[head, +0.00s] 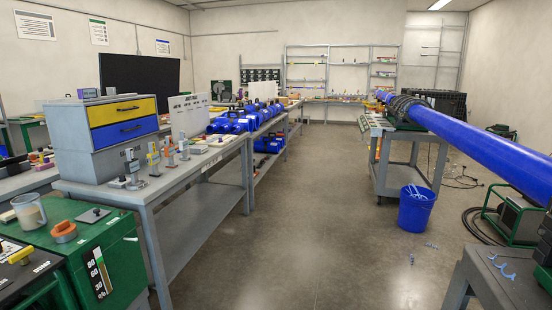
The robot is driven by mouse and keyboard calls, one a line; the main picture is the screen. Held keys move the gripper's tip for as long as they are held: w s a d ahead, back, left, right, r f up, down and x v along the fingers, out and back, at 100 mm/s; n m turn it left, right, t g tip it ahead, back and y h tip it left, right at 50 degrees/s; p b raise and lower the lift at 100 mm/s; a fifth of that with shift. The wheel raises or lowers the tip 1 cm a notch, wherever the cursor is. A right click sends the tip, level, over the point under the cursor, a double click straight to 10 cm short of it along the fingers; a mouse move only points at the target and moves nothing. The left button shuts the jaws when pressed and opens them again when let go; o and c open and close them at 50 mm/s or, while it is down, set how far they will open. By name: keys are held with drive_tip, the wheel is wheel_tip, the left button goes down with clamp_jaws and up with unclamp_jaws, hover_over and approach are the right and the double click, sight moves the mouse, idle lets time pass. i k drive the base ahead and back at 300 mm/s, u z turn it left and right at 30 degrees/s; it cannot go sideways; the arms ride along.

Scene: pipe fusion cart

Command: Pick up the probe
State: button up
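No object in the head view can be surely told as the probe. Several small upright tools stand in a row on the grey workbench (200,165) at the left. They include a grey one (132,166), a yellow-topped one (153,157) and an orange-topped one (170,153). They are too small to identify, and one of them may be the probe. My gripper is not in view.
A drawer cabinet (95,151) stands on the bench. A green cabinet (120,262) is at the near left. A long blue pipe (470,135) rests on a cart (408,178) at right. A blue bucket (416,210) stands beside the cart. The middle floor is open.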

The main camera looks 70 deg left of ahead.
sight(132, 166)
drive_tip(key=u, duration=0.5)
drive_tip(key=k, duration=1.2)
drive_tip(key=u, duration=1.25)
drive_tip(key=i, duration=0.8)
drive_tip(key=u, duration=1)
drive_tip(key=i, duration=0.7)
drive_tip(key=z, duration=0.95)
drive_tip(key=i, duration=1)
drive_tip(key=z, duration=0.6)
drive_tip(key=i, duration=0.9)
drive_tip(key=u, duration=0.85)
drive_tip(key=i, duration=0.85)
drive_tip(key=u, duration=1.05)
drive_tip(key=i, duration=0.2)
drive_tip(key=u, duration=0.15)
